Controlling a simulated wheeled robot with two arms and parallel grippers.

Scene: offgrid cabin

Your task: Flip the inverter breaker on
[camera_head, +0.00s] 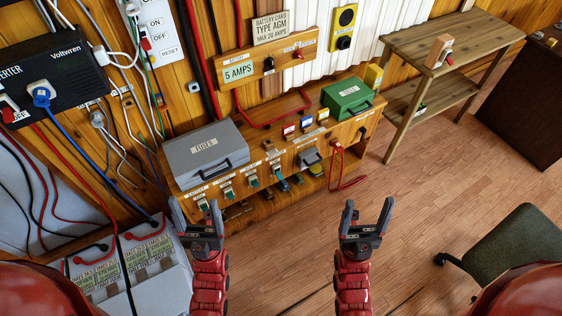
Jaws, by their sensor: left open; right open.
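The black inverter (75,60) hangs on the wall at the left edge, with a blue plug in it. A red-tipped switch (8,113) with an OFF label sits at its lower left, cut off by the frame edge. A row of small switches (228,193) with labels lines the front of the wooden bench (290,165); I cannot read which one is the inverter breaker. A larger grey switch (310,158) sits to their right. My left gripper (196,208) is open and empty, in front of the bench's left end. My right gripper (368,206) is open and empty over the floor.
A grey FUSES box (205,152) and a green box (347,97) stand on the bench. Batteries (155,262) with cables stand at lower left. A red cable (337,170) hangs from the bench's front. A chair (510,245) is at right; the floor between is clear.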

